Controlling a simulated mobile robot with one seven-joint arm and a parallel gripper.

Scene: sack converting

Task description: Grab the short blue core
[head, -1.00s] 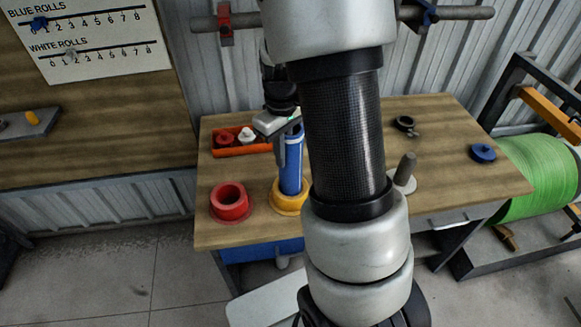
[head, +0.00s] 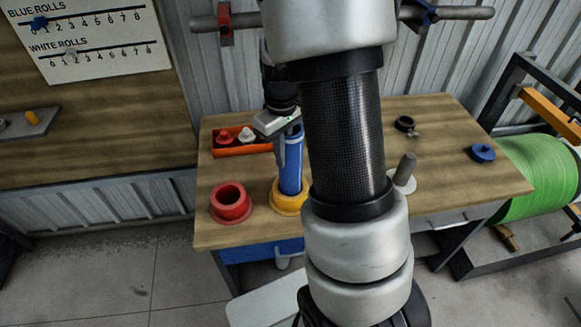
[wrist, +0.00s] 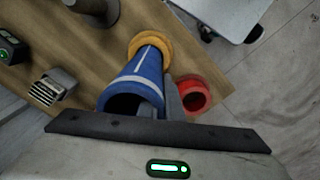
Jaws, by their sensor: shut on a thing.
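The blue core (head: 292,170) is a tube with a pale stripe, standing upright with its lower end at the yellow flanged ring (head: 289,204) on the table. My gripper (head: 284,160) points down at the core from above and is shut on its upper part. One finger shows along the core's left side; the other is hidden. In the wrist view the blue core (wrist: 138,82) shows its open top close to the gripper, with the yellow ring (wrist: 150,43) beyond it. I cannot tell whether the core's lower end is inside the ring or just touching it.
A red flanged ring (head: 231,203) stands left of the yellow one. An orange tray (head: 230,151) with red and white pieces lies behind. A grey post on a white disc (head: 405,170), a black collar (head: 405,124) and a blue knob (head: 482,153) are to the right.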

